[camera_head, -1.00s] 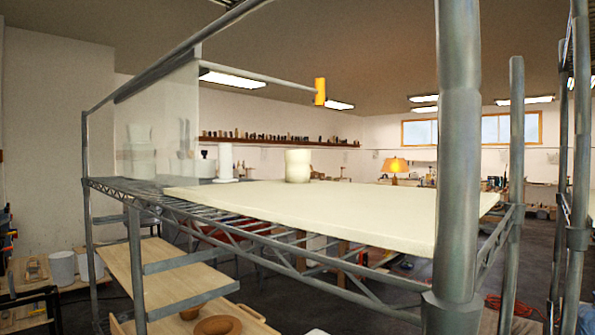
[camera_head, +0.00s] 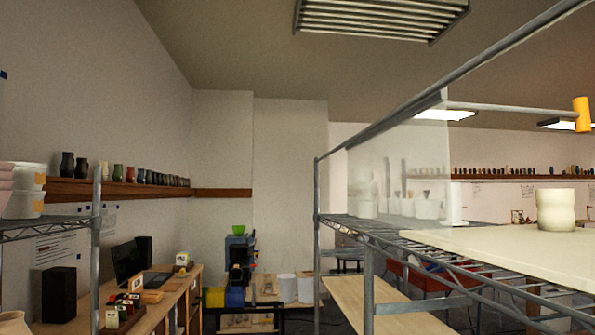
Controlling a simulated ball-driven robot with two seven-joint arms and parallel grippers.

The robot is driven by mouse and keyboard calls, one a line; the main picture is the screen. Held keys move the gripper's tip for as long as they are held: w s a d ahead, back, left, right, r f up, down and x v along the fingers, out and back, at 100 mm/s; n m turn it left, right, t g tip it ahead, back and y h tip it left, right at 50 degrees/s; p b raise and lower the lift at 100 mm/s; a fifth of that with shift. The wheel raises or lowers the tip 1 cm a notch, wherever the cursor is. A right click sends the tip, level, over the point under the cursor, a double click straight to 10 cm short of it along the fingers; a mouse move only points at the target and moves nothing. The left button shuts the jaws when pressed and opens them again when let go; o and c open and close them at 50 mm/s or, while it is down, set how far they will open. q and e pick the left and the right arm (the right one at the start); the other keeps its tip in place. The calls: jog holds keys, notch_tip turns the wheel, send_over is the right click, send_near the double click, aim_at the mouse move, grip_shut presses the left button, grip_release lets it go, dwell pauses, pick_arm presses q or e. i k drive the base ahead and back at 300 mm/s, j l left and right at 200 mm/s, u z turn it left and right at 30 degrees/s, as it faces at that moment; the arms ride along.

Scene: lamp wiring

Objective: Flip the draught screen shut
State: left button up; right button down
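The draught screen appears to be the clear, see-through panel (camera_head: 425,165) hanging from the top rail of the metal rack, right of centre. A thin grey bar (camera_head: 510,108) runs from the panel's upper edge to the right and ends in a yellow-orange grip (camera_head: 582,114). The grip is clear of the cream board (camera_head: 500,248) below it. Pale pots show blurred through the panel. Neither of my grippers is in view.
The rack's corner post (camera_head: 318,240) stands near the centre. A cream pot (camera_head: 556,210) sits on the board. Another wire shelf (camera_head: 60,225) is at the left, with a wooden desk (camera_head: 165,305) beyond it. A gap lies between desk and rack.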

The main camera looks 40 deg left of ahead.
aim_at(581, 113)
jog(key=u, duration=0.85)
jog(key=i+j+u, duration=0.25)
jog(key=i+j, duration=0.25)
jog(key=j, duration=0.15)
jog(key=i+j+u, duration=0.2)
jog(key=i, duration=0.3)
jog(key=i+j+u, duration=0.2)
jog(key=i, duration=0.35)
jog(key=l, duration=0.1)
